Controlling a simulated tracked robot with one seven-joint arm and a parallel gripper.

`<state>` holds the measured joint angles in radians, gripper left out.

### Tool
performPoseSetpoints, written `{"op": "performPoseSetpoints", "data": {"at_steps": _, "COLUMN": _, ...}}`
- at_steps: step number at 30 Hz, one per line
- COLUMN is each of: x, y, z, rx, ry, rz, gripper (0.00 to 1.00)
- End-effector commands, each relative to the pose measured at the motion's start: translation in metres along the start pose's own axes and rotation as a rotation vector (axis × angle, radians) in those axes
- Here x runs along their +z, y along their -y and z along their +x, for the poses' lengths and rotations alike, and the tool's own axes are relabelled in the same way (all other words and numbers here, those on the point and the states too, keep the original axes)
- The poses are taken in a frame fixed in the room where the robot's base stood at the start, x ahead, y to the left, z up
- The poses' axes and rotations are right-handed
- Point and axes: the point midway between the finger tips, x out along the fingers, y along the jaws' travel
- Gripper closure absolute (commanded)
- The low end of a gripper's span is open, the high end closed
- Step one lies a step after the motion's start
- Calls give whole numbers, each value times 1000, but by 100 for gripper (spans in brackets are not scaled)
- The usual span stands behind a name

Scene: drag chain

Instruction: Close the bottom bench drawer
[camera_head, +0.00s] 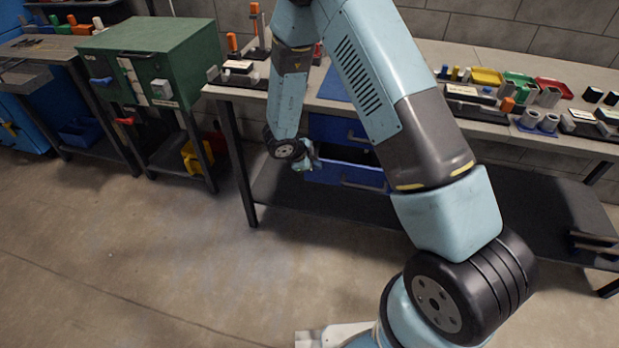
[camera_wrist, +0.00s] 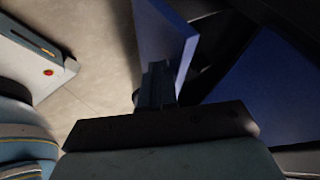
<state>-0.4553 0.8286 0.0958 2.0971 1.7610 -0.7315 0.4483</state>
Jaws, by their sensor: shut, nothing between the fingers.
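The blue bench drawer unit (camera_head: 335,127) hangs under the workbench. Its bottom drawer (camera_head: 343,176) stands pulled out, with a dark gap showing above its front. My gripper (camera_head: 311,163) is at the left end of that drawer, and my arm partly covers the unit. In the wrist view my shut, empty fingers (camera_wrist: 157,80) are close against a blue panel (camera_wrist: 165,40), apparently the drawer front. I cannot tell for sure whether they touch it. Another blue surface (camera_wrist: 268,90) lies to the right across a dark gap.
The workbench (camera_head: 400,110) carries small bins and parts on top; its leg (camera_head: 238,165) stands left of my gripper. A dark lower shelf (camera_head: 480,205) runs beneath. A green cabinet (camera_head: 150,60) stands at left. The concrete floor (camera_head: 150,260) in front is clear.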

Motion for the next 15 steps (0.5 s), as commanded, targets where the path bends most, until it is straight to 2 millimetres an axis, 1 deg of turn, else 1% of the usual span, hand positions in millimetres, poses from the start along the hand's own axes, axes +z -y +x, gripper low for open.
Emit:
{"op": "performPoseSetpoints", "data": {"at_steps": 1, "x": 0, "y": 7, "z": 4, "rx": 0, "ry": 0, "rz": 3, "gripper": 100}}
{"op": "performPoseSetpoints", "data": {"at_steps": 3, "x": 0, "y": 15, "z": 8, "rx": 0, "ry": 0, "rz": 3, "gripper": 100}}
{"op": "performPoseSetpoints", "data": {"at_steps": 6, "x": 0, "y": 23, "z": 12, "rx": 1, "ry": 0, "rz": 1, "gripper": 100}}
{"op": "performPoseSetpoints", "data": {"at_steps": 10, "x": 0, "y": 29, "z": 16, "rx": 1, "ry": 0, "rz": 1, "gripper": 100}}
{"op": "performPoseSetpoints", "data": {"at_steps": 15, "x": 0, "y": 30, "z": 17, "rx": 1, "ry": 0, "rz": 0, "gripper": 100}}
